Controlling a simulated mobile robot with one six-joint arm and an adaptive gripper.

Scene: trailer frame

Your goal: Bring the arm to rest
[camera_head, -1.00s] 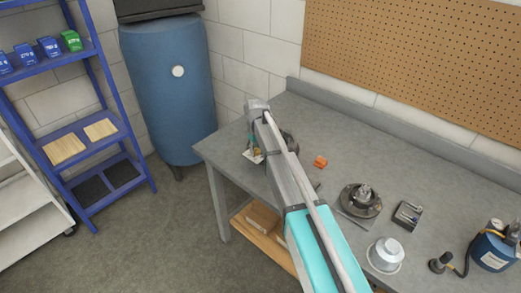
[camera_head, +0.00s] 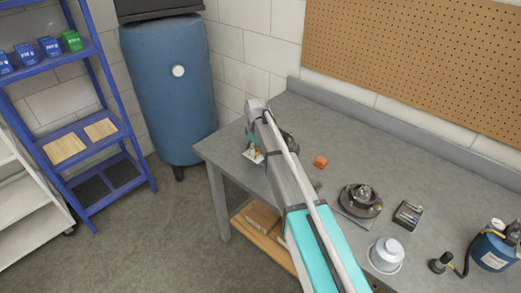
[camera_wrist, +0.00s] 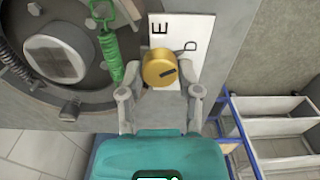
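My arm reaches over the grey workbench (camera_head: 330,130), with its wrist end near the bench's left corner. In the wrist view, my gripper (camera_wrist: 160,75) has its two fingers spread on either side of a round brass piece (camera_wrist: 158,69) with a dark slot mark. The fingers look open, with small gaps beside the piece. The brass piece appears over a white card (camera_wrist: 200,32) lettered E and D. In the head view, my arm mostly hides the gripper and the card (camera_head: 252,157).
A green spring (camera_wrist: 110,50) and a round dark metal drum part (camera_wrist: 60,55) lie close beside my gripper. An orange block (camera_head: 320,162), a hub (camera_head: 361,200), a white metal cup (camera_head: 386,254) and a blue tank (camera_head: 492,252) stand on the bench. Blue shelves (camera_head: 85,140) are at left.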

